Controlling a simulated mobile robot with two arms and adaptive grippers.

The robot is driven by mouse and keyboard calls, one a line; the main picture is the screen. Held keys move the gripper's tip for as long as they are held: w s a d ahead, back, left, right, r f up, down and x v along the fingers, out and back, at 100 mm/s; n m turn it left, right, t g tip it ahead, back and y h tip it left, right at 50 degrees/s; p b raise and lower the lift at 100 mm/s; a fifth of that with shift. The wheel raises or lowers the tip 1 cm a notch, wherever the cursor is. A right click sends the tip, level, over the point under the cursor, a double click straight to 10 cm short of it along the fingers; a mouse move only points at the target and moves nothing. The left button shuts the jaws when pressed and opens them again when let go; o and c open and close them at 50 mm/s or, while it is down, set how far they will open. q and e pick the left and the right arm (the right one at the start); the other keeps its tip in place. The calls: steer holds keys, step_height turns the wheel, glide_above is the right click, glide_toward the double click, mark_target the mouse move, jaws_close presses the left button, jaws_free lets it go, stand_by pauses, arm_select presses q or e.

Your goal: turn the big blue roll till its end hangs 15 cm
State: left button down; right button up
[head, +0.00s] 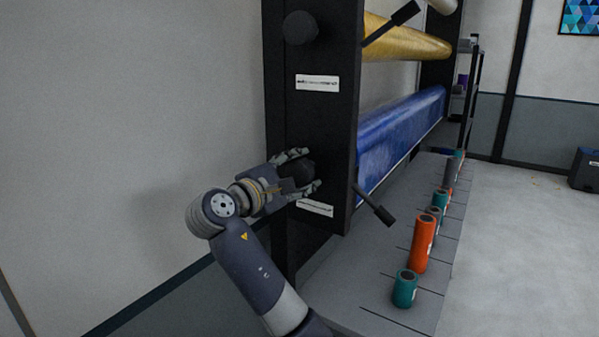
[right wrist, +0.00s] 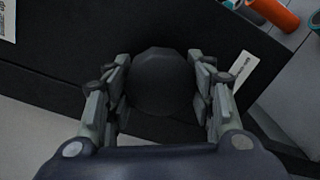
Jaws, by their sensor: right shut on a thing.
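The big blue roll (head: 400,135) lies horizontally in the black rack, below a yellow roll, in the head view. Its sheet reaches down toward the grey shelf; I cannot measure how far the end hangs. A round black knob (right wrist: 162,82) sits on the rack's end panel, level with the blue roll. My right gripper (head: 304,173) is shut on this knob, with a finger on each side of it. In the right wrist view the fingers flank the knob closely. My left gripper is in neither view.
The yellow roll (head: 400,42) and another black knob (head: 300,27) are above. Black levers (head: 375,205) stick out from the rack's front. Small teal and orange rolls (head: 422,243) stand on the grey shelf (head: 350,290).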

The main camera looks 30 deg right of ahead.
steer(key=shift+f+n, duration=0.15)
steer(key=shift+n, duration=0.25)
steer(key=o, duration=1.1)
steer(key=shift+a, duration=0.1)
steer(key=v, duration=1.2)
steer(key=shift+w, duration=0.1)
